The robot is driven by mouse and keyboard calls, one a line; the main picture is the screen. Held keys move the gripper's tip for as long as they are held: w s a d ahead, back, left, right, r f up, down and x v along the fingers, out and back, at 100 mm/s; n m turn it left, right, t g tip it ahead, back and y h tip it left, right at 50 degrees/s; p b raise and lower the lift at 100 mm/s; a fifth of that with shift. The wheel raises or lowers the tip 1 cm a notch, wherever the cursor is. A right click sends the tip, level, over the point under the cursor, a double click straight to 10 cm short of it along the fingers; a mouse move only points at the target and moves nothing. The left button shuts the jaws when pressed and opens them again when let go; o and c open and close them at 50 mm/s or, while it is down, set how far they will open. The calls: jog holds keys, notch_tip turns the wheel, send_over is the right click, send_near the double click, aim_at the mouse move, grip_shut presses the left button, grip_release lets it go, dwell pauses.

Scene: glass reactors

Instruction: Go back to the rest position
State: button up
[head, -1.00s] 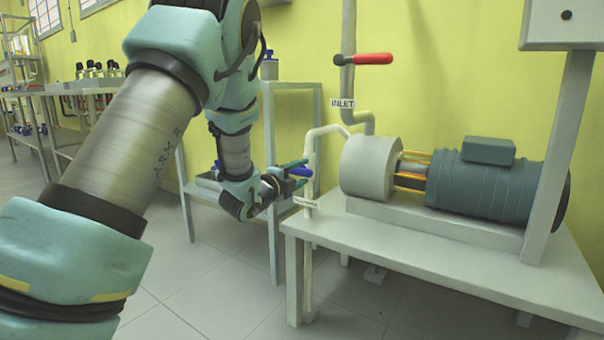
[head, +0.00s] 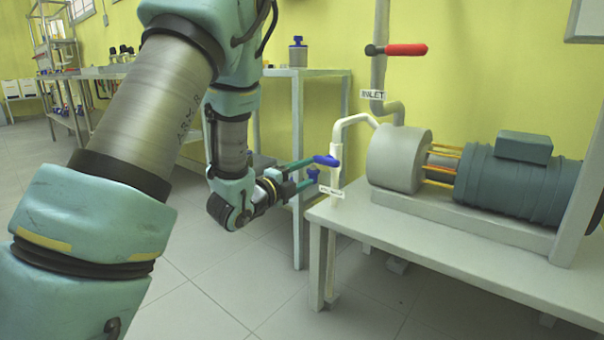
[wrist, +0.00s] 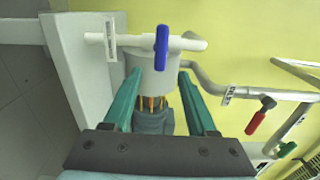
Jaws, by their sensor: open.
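My gripper (head: 306,173) is open and empty at the outlet side of the pump. In the wrist view its two green fingers (wrist: 158,75) spread apart, with a blue valve handle (wrist: 161,53) beyond their tips. In the head view the blue handle (head: 327,160) is close to the upper fingertip, and whether they touch is unclear. The handle sits on a white pipe (head: 337,150) with a small label, rising beside the grey pump head (head: 397,160). Near the lower finger another blue piece shows, partly hidden.
The pump's motor (head: 515,180) stands on a white table (head: 450,255). A red-handled valve (head: 400,49) is on the inlet pipe above. A grey stand (head: 290,72) with a blue-capped bottle (head: 298,52) is behind.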

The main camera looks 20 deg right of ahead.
jog(key=w+a+f+n+y+p, duration=0.1)
jog(key=w+a+n+y+p, duration=0.1)
jog(key=a+n+y, duration=0.65)
jog(key=w+a+f+n+y+p, duration=0.1)
jog(key=w+a+n+y+p, duration=0.2)
jog(key=a+n, duration=0.9)
jog(key=s+a+r+n+g+y+p, duration=0.3)
jog(key=s+a+n+g, duration=0.5)
jog(key=s+a, duration=0.75)
notch_tip(320, 180, up, 37)
jog(key=s+d+y+p, duration=0.1)
jog(key=s+p, duration=0.1)
jog(key=p, duration=3.5)
jog(key=shift+s+n+t+p, duration=0.2)
jog(key=shift+n+t+p, duration=0.1)
jog(key=shift+n+t, duration=0.1)
jog(key=shift+f, duration=0.1)
